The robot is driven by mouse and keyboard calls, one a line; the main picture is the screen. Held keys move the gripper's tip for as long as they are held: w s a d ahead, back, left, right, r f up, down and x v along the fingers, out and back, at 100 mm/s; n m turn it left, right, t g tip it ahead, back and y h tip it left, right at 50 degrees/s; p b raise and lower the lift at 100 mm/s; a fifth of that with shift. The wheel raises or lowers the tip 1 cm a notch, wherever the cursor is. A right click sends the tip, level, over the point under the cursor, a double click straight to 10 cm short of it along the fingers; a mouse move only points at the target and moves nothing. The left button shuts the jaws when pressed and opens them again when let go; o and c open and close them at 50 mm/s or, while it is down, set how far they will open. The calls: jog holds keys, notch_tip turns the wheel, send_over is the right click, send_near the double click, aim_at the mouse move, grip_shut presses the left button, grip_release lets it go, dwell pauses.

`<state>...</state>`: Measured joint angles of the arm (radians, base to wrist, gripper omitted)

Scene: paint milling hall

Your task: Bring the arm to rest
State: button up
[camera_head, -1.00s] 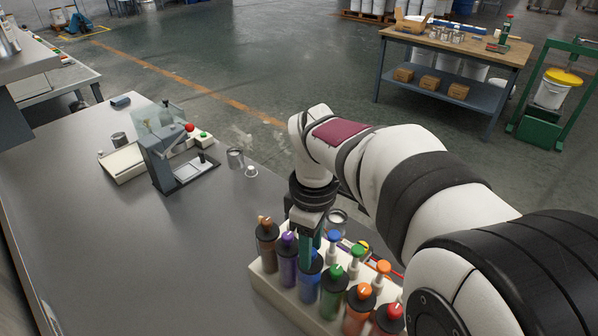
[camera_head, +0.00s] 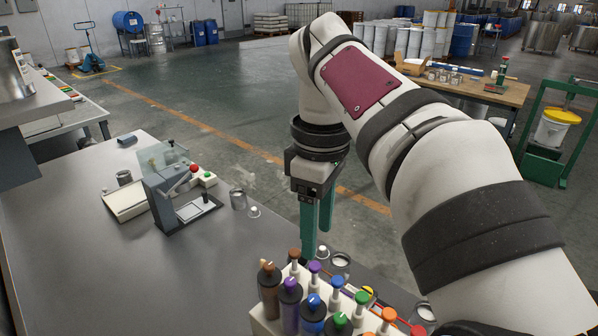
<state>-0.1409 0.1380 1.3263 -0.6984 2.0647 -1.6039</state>
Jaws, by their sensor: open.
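My gripper (camera_head: 317,228) hangs from the raised arm in the middle of the head view, its two green fingers pointing down. The fingers are apart, with nothing seen between them. In the picture they sit above and behind the rack of bottles; their exact height over the bench is hard to tell. The white rack (camera_head: 262,318) at the bottom holds several bottles with coloured caps, among them a brown bottle (camera_head: 270,292), a purple one (camera_head: 290,308) and a blue one (camera_head: 313,322). The lower part of the rack is cut off by the picture edge.
The grey bench (camera_head: 150,275) is largely clear at left. A grey press-like device (camera_head: 170,195) with a red knob stands on it, beside a metal cup (camera_head: 238,199) and a small white-topped item (camera_head: 254,211). A wooden workbench (camera_head: 500,92) stands across the floor at right.

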jog(key=shift+r, duration=0.4)
jog(key=s+d+f+m+y, duration=0.1)
jog(key=s+f+m, duration=1.6)
jog(key=s, duration=0.4)
jog(key=shift+s+d+f+m+y, duration=0.2)
jog(key=shift+f+m+y, duration=0.1)
jog(key=shift+f+y, duration=0.1)
dwell(0.7)
